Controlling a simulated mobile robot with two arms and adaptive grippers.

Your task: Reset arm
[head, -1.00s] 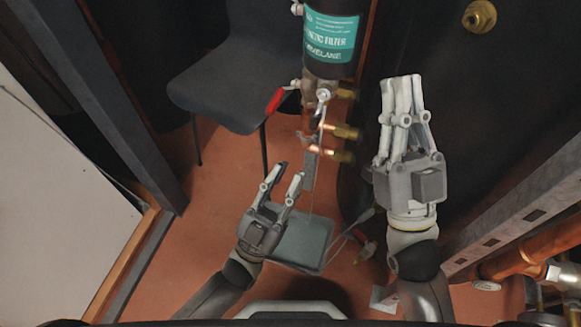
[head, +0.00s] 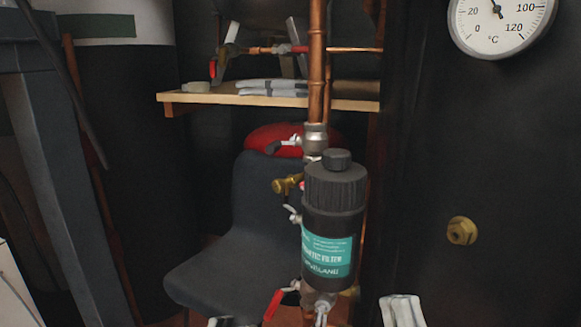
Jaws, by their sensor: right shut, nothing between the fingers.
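Only the tips of my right gripper (head: 402,311) show, at the bottom edge right of centre in the head view. They are together, with nothing seen between them. A small grey bit of my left gripper (head: 222,322) shows at the bottom edge left of centre; whether it is open or shut cannot be seen. Both arms are otherwise below the picture. The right fingertips are to the right of the black magnetic filter (head: 333,215) with its teal label, and apart from it in the picture.
A copper pipe (head: 317,60) runs down to the filter. A red-handled valve (head: 275,304) is below it. A dark chair (head: 235,255) stands behind, under a wooden shelf (head: 200,98). A dark panel at right carries a temperature gauge (head: 497,18) and a brass fitting (head: 461,231).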

